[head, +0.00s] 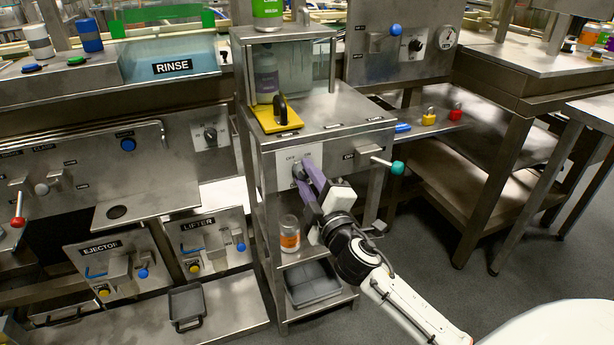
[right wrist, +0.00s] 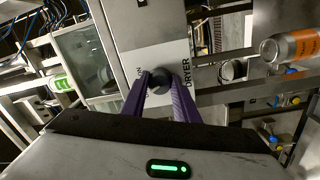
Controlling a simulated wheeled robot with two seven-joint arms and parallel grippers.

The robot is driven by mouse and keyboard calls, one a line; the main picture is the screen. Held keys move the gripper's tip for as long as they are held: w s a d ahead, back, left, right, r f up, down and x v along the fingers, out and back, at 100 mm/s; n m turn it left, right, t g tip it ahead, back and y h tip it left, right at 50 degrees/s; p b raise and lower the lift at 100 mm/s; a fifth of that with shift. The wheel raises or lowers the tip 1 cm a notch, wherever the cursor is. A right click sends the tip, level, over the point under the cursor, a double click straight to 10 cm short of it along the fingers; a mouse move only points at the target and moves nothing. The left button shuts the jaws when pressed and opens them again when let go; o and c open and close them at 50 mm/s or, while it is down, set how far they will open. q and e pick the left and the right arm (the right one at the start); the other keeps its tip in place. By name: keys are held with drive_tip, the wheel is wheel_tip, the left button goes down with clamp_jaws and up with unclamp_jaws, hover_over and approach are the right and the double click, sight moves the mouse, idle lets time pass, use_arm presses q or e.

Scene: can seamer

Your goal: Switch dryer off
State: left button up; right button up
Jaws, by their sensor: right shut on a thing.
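The dryer's dark round knob (right wrist: 160,79) sits on a pale panel marked DRYER (right wrist: 186,74) in the right wrist view. In the head view this panel (head: 285,158) is on the front of a steel cabinet and has small position marks above the knob. My right gripper (head: 303,170) reaches up to the panel, and its purple fingers are closed around the knob. The right wrist view shows the fingertips (right wrist: 161,84) on either side of it. The fingers hide part of the knob, and I cannot tell which mark it points to. My left gripper is not in view.
A teal-ended lever (head: 397,168) sticks out right of the panel. A can with an orange label (head: 289,234) and a grey tray (head: 313,284) stand on shelves below. A yellow plate with a black handle (head: 276,117) lies on the cabinet top.

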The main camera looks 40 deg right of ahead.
drive_tip(key=o, duration=1)
drive_tip(key=shift+c, duration=0.2)
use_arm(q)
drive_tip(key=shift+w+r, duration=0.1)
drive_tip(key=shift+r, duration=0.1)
use_arm(e)
drive_tip(key=shift+o, duration=0.5)
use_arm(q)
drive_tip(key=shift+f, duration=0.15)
use_arm(e)
drive_tip(key=v, duration=1)
drive_tip(key=shift+s, duration=0.2)
drive_tip(key=shift+f, duration=0.1)
